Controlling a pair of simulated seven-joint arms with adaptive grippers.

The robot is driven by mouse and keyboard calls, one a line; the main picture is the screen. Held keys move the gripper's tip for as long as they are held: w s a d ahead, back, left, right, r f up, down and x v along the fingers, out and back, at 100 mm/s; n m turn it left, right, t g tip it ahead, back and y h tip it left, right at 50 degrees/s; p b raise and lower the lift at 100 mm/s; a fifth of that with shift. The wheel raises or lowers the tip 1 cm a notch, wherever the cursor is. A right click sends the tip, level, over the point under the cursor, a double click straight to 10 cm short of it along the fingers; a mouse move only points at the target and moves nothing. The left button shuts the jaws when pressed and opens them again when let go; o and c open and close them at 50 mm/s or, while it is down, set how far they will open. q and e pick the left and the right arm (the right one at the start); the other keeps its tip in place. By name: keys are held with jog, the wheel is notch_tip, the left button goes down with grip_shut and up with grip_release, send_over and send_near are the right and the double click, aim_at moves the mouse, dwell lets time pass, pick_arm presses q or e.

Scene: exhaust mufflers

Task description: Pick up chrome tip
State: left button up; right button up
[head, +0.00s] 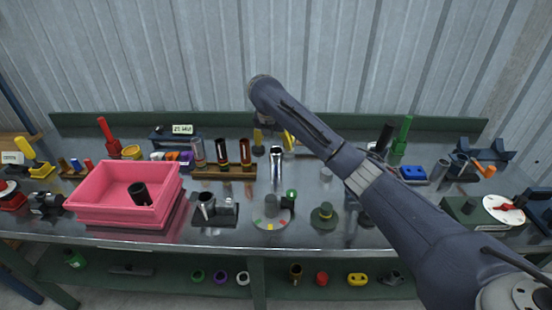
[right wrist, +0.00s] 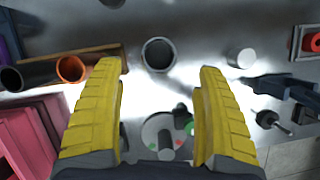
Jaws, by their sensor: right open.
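The chrome tip (head: 276,162) is a shiny upright tube standing on the steel bench in the head view, to the right of the wooden rack. In the right wrist view the chrome tip (right wrist: 158,54) shows from above as a round open ring. My right gripper (head: 274,139) has yellow fingers and is above and behind the tip in the head view. In the right wrist view the right gripper (right wrist: 160,66) is open, and the ring appears between and slightly beyond its fingertips. The fingers do not appear to touch it. My left gripper is not in view.
A wooden rack (head: 225,172) with several tubes stands just left of the tip. A pink bin (head: 100,210) holding a dark tube is farther left. A round dial fixture (head: 272,222) and a dark green round piece (head: 323,216) sit nearer the front edge.

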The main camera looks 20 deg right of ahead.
aim_at(277, 156)
jog(key=shift+x, duration=5.2)
jog(key=shift+w, duration=0.15)
jog(key=c, duration=1.2)
